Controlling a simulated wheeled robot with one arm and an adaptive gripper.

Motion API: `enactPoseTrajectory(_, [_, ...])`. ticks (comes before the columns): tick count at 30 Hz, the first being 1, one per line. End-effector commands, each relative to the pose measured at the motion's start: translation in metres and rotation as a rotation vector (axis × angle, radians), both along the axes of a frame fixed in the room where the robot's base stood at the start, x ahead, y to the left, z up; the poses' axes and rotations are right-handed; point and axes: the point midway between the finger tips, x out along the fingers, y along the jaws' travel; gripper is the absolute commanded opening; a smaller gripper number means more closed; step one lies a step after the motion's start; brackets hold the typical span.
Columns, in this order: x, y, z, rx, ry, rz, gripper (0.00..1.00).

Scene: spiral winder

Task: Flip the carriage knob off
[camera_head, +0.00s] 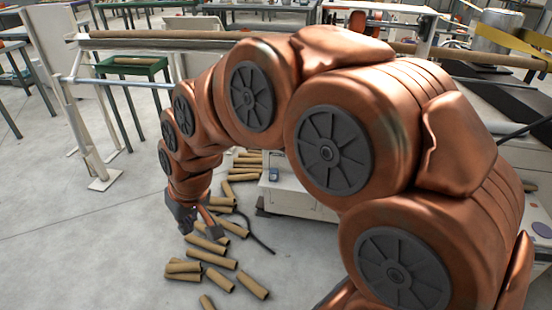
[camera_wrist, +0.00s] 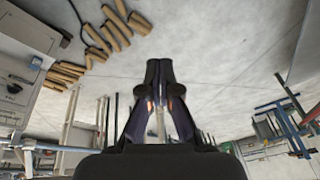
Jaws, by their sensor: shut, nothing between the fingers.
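My gripper (camera_head: 203,222) hangs low at the end of my copper-coloured arm in the head view, above the floor and the cardboard tubes. In the wrist view my gripper (camera_wrist: 159,66) has its two dark fingers together with nothing between them. A pale machine cabinet (camera_head: 303,200) stands right of the gripper, partly hidden behind my arm. Its panel (camera_wrist: 18,72) shows at the left edge of the wrist view, with small dark controls on it. I cannot tell which of them, if any, is the carriage knob. The gripper is apart from the machine.
Several cardboard tubes (camera_head: 213,245) lie loose on the floor below the gripper, and a dark cable (camera_head: 258,238) runs among them. A pale stand (camera_head: 85,130) with a long roll (camera_head: 160,36) and a green table (camera_head: 130,68) are at the left.

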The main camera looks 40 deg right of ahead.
Motion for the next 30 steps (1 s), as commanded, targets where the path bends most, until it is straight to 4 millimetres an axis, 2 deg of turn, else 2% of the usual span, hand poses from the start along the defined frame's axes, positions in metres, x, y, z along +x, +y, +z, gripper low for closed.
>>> enactPoseTrajectory(1, [0.027, -0.001, -0.023, 0.015, -0.045, -0.009, 0.0])
enactPoseTrajectory(6, [0.121, -0.012, -0.046, 0.055, -0.24, -0.054, 0.0])
enactPoseTrajectory(8, [0.151, -0.02, -0.056, 0.064, -0.303, -0.078, 0.0])
enactPoseTrajectory(12, [0.22, -0.046, -0.075, 0.071, -0.458, -0.141, 0.0])
enactPoseTrajectory(14, [0.247, -0.061, -0.086, 0.069, -0.52, -0.173, 0.0])
enactPoseTrajectory(18, [0.304, -0.104, -0.108, 0.048, -0.67, -0.259, 0.0])
enactPoseTrajectory(21, [0.338, -0.142, -0.126, 0.017, -0.773, -0.325, 0.0])
enactPoseTrajectory(24, [0.366, -0.184, -0.145, -0.026, -0.873, -0.395, 0.0])
enactPoseTrajectory(26, [0.379, -0.211, -0.158, -0.059, -0.93, -0.438, 0.0])
enactPoseTrajectory(30, [0.399, -0.279, -0.188, -0.156, -1.059, -0.54, 0.0])
